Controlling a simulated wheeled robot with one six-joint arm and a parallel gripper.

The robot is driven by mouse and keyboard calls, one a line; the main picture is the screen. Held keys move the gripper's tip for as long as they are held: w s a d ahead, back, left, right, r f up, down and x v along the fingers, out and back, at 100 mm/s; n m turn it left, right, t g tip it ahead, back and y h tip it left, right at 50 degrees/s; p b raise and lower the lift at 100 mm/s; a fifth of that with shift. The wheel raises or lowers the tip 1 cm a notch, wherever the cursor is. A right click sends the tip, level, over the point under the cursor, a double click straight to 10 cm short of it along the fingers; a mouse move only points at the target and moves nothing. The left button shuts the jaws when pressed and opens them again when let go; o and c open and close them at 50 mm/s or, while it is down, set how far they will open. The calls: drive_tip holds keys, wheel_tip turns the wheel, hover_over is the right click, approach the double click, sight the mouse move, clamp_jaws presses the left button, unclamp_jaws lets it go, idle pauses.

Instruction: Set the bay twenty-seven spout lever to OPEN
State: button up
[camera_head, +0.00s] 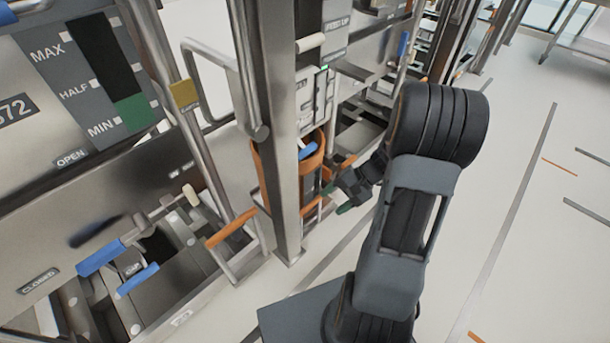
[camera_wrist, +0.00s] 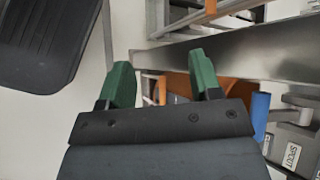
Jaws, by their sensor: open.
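My gripper (camera_head: 337,199) is open and empty beside an upright steel post, with green fingertips. Its green fingers also show in the wrist view (camera_wrist: 163,80), spread apart and touching nothing that I can see. A blue-gripped lever (camera_head: 100,258) is at lower left in the head view, near a CLOSED label (camera_head: 38,281), with an OPEN label (camera_head: 70,158) higher up. In the wrist view a blue grip (camera_wrist: 260,115) stands right of the fingers, near a SPOUT label (camera_wrist: 293,157). No bay number twenty-seven is readable.
The steel post (camera_head: 277,130) stands between the near bay and my gripper. An orange-framed container (camera_head: 265,172) is behind it. A steel beam (camera_wrist: 240,53) crosses the wrist view above the fingers. The floor (camera_head: 500,250) on the right is clear.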

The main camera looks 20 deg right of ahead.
drive_tip(key=w+d+f+m+t+y+b, duration=0.2)
drive_tip(key=w+d+f+t+y+b, duration=0.3)
drive_tip(key=f, duration=0.4)
drive_tip(key=n+t, duration=0.3)
drive_tip(key=t, duration=0.5)
approach(305, 150)
drive_tip(key=x, duration=0.3)
drive_tip(key=f+b+x, duration=0.1)
drive_tip(key=x, duration=0.2)
drive_tip(key=b+x, duration=0.1)
drive_tip(key=x, duration=0.3)
drive_tip(key=shift+w+f, duration=0.15)
drive_tip(key=shift+d, duration=0.1)
